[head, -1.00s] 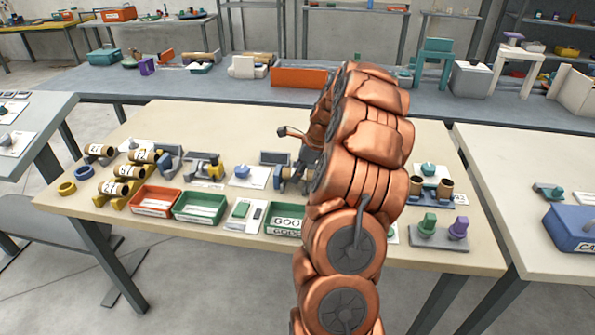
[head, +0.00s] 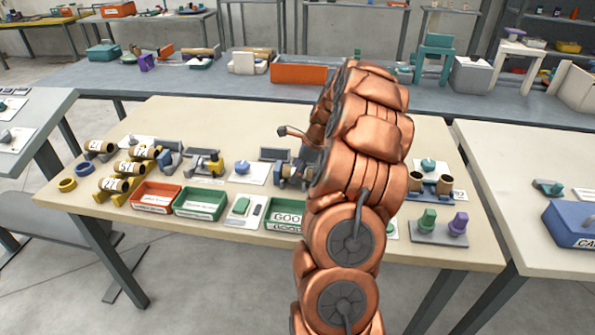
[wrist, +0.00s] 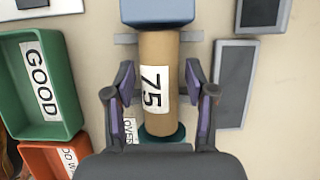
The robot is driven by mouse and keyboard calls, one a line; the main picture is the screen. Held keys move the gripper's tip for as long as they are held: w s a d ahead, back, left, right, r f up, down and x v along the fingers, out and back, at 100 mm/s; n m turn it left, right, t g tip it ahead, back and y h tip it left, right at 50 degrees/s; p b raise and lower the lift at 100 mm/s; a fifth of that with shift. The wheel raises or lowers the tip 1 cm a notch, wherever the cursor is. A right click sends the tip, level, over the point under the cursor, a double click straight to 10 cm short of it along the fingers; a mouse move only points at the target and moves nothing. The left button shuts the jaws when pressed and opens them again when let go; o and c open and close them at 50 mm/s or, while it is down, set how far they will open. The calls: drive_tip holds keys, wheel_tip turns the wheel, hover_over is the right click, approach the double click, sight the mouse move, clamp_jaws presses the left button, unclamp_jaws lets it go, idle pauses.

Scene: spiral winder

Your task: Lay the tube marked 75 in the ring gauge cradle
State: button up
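The tube marked 75 (wrist: 155,85) shows in the wrist view as a brown cylinder with a white label. It lies lengthwise between a blue block (wrist: 158,10) at its far end and a teal ring-like part (wrist: 160,135) at its near end. I cannot tell whether these belong to the ring gauge cradle. My gripper (wrist: 159,78) is open, with one finger on each side of the tube and gaps visible between fingers and tube. In the head view my copper arm hides most of the gripper and this spot.
A green GOOD tray (wrist: 40,85) and a red tray (wrist: 45,160) are at the left in the wrist view. A dark flat panel (wrist: 236,80) is at the right. In the head view, yellow racks (head: 112,192) with tubes stand at the table's left.

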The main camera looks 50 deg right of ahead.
drive_tip(key=shift+o, duration=0.2)
drive_tip(key=shift+r, duration=0.2)
drive_tip(key=b+v, duration=0.2)
drive_tip(key=v, duration=1.1)
drive_tip(key=s+a+r+n+g, duration=0.15)
drive_tip(key=a+n, duration=0.95)
drive_tip(key=a, duration=1.2)
drive_tip(key=s+a+f+n+g, duration=0.3)
drive_tip(key=s+a+n, duration=0.8)
drive_tip(key=s+a, duration=0.3)
drive_tip(key=s+a+f+n+h, duration=0.1)
drive_tip(key=s+f+n, duration=0.1)
drive_tip(key=s, duration=0.3)
drive_tip(key=s+a+f+n+h, duration=0.1)
drive_tip(key=s+a+f+n, duration=0.1)
drive_tip(key=s+n, duration=0.3)
drive_tip(key=shift+s+g, duration=0.35)
drive_tip(key=shift+g, duration=0.1)
